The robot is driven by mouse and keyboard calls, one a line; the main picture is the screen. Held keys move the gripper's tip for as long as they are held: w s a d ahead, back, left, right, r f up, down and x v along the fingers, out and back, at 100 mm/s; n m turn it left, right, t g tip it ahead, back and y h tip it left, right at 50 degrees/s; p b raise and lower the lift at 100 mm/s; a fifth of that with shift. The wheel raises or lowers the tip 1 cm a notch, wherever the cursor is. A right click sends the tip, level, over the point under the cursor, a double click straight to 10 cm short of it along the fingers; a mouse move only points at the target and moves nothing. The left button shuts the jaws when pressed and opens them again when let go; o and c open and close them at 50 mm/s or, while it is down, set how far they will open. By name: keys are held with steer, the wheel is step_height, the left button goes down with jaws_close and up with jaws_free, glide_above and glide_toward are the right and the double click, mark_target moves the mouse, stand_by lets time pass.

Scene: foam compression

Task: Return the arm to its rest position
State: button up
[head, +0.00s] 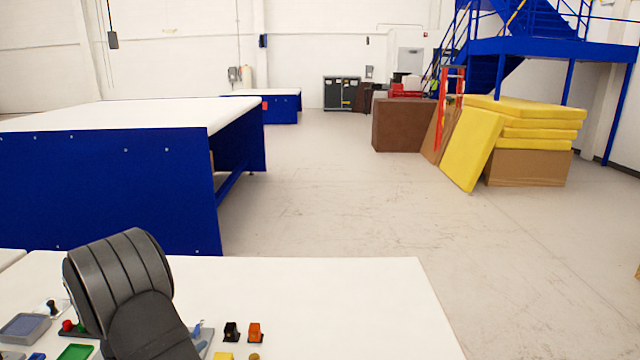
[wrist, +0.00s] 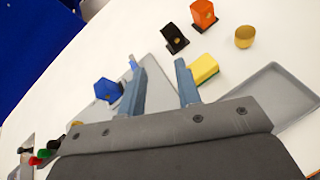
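A blue block (wrist: 108,91) is beside the left finger, and a yellow and green sponge-like block (wrist: 203,69) is just right of the right finger. Neither is held. In the head view my dark arm rises at the lower left over the white table (head: 330,300) and hides part of the objects; the fingers are not visible there.
A black block (head: 231,331), an orange block (head: 255,332) and a small gold cup (wrist: 244,37) stand on the table. A grey tray (wrist: 270,95) lies at the right in the wrist view. A blue-grey box (head: 24,327) is at the table's left. The table's right half is clear.

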steer(key=shift+w+d+f+m+g+h, duration=0.4)
steer(key=shift+w+m+g, duration=0.3)
steer(key=shift+m, duration=0.6)
steer(key=shift+w+d+f+m+g+h, duration=0.3)
steer(key=shift+w+m+g+h, duration=0.4)
steer(key=shift+m, duration=0.6)
steer(key=shift+w+d+f+m+g+h, duration=0.25)
steer(key=shift+w+d+m+g, duration=0.3)
steer(key=shift+w+m, duration=0.55)
steer(key=shift+s+a, duration=0.1)
steer(key=shift+s, duration=0.1)
